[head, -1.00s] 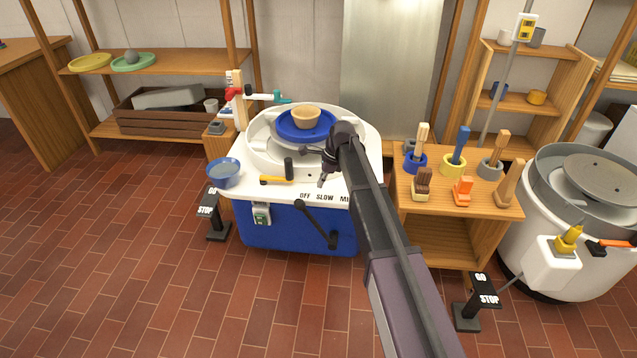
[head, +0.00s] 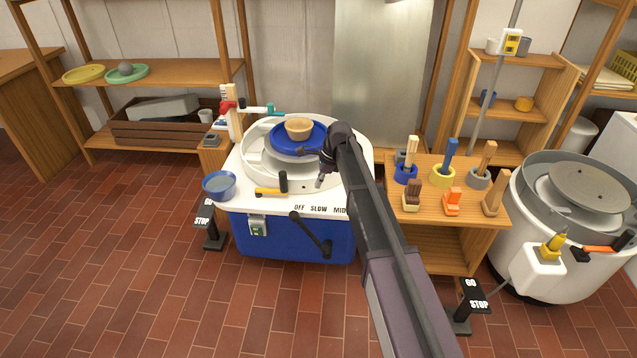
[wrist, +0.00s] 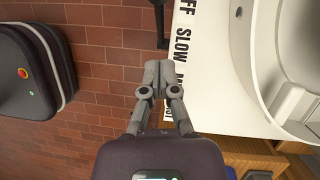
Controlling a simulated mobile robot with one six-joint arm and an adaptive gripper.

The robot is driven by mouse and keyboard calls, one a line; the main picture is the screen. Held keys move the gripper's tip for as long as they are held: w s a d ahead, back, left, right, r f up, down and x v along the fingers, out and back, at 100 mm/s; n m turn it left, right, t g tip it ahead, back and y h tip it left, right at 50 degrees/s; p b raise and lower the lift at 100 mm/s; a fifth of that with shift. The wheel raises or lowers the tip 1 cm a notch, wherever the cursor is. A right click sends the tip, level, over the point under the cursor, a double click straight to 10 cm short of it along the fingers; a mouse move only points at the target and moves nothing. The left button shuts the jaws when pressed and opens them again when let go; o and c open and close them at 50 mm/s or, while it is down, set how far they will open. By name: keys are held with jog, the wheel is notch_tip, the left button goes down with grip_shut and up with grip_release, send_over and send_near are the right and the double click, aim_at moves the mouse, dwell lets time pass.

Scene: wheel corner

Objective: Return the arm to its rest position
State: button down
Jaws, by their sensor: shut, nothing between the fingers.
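My gripper (wrist: 160,72) is shut and empty in the wrist view. It points over the front edge of the white wheel table, by the printed speed words, with red floor tiles below. In the head view my arm reaches up from the lower right, and the gripper (head: 320,182) shows small and dark over the right front of the blue pottery wheel (head: 290,232). Its fingers are too small to make out well there. A tan bowl (head: 299,127) sits on the blue wheel disc (head: 283,142), apart from the gripper.
A black lever (head: 312,235) stands out from the wheel's front. A yellow-handled tool (head: 268,192) and a blue bowl (head: 219,186) are at its left. A wooden stand (head: 430,215) with brushes is close on the right. The floor at the left front is clear.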

dwell(0.3)
jog(key=s+d+f+n+t+h, duration=0.1)
jog(key=s+d+n+h, duration=0.1)
jog(key=s+d+n, duration=0.8)
jog(key=s+d+n+h, duration=0.2)
jog(key=s+d+n, duration=0.5)
jog(key=s+d, duration=0.75)
notch_tip(320, 180, up, 31)
jog(key=s+a+p, duration=0.1)
jog(key=s+p, duration=0.1)
jog(key=p, duration=2.9)
jog(key=shift+s+a+r, duration=0.15)
jog(key=shift+a+r, duration=0.05)
jog(key=shift+a, duration=0.2)
